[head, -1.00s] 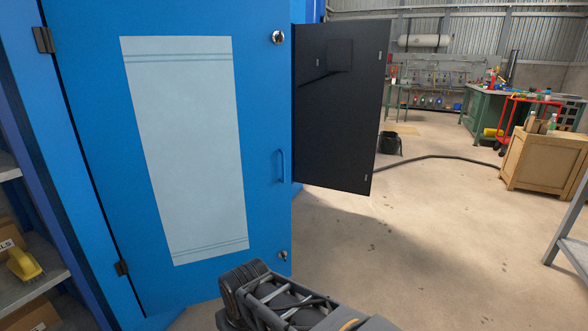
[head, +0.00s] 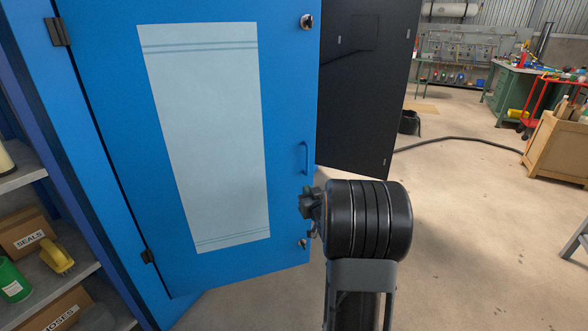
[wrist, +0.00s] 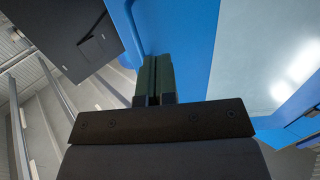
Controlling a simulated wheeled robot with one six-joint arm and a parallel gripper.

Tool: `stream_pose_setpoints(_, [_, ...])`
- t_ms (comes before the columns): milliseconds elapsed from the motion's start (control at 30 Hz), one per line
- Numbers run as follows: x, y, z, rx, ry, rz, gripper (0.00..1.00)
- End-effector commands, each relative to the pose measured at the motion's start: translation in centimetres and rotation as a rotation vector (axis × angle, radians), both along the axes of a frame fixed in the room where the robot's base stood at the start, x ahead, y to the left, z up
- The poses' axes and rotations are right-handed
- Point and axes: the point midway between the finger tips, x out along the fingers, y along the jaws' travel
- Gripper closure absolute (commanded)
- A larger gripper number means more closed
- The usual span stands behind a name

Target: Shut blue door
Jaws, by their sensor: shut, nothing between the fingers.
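The blue door (head: 225,120) stands ajar in the head view, hinged at its left, with a pale panel (head: 205,130) on its face. A blue handle (head: 306,158) is near its free right edge, with latches at the top (head: 306,21) and bottom (head: 302,243) corners. My gripper (head: 308,205) is just below the handle by the door's free edge, partly hidden by my wrist. In the wrist view my gripper (wrist: 154,80) is shut and empty, its fingers pointing at the blue door (wrist: 185,35). Whether the fingertips touch the door cannot be told.
A dark panel (head: 365,90) stands open behind the door's right edge. A shelf (head: 50,270) with boxes and a yellow brush (head: 56,256) is at the left.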

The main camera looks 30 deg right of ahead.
Motion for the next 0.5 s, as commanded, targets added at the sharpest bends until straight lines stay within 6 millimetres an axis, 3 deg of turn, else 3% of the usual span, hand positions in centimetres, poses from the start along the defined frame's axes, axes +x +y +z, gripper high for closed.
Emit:
stream_pose_setpoints(167, [1.5, -0.7, 0.0, -0.004, -0.028, 0.01, 1.0])
stream_pose_setpoints(500, [7.7, -2.2, -0.1, -0.004, -0.028, 0.01, 1.0])
